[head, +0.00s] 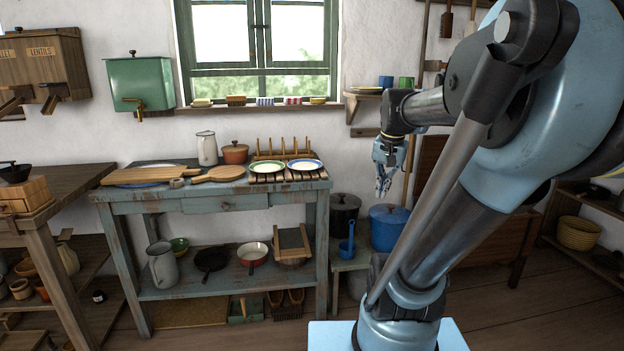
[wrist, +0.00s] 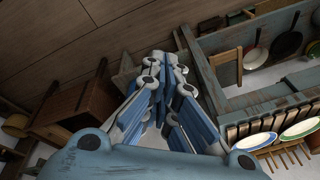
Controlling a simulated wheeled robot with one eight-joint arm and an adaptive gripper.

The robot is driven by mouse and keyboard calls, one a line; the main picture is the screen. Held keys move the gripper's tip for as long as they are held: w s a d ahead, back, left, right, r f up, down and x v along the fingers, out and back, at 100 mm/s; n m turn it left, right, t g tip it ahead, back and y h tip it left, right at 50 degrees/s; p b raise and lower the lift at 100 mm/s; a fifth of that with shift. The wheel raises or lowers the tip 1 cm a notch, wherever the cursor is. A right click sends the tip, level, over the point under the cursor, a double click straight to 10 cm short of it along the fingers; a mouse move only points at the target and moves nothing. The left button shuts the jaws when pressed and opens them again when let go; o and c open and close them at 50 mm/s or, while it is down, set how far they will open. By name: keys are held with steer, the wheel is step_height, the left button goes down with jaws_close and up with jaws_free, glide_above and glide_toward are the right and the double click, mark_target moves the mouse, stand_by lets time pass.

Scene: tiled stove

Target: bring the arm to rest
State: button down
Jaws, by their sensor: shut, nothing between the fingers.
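My arm rises at the right of the head view and bends over so that my gripper (head: 382,187) hangs down, right of the table and above the blue pot. The gripper is small in the head view. In the wrist view my gripper (wrist: 163,62) has its blue fingers drawn together at the tips, with nothing between them. The gripper is apart from the table and the shelf. The task names no other object.
A wall shelf (head: 362,96) is near my wrist. Floor at the right front is clear.

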steer(key=s+a+f+n, duration=0.1)
steer(key=s+f+n, duration=0.4)
steer(key=s+f, duration=0.8)
steer(key=shift+a+f, duration=0.3)
steer(key=shift+f, duration=0.6)
steer(key=shift+w+f, duration=0.2)
steer(key=shift+w, duration=0.25)
steer(key=c, duration=1.6)
jaws_free()
steer(key=shift+s, duration=0.15)
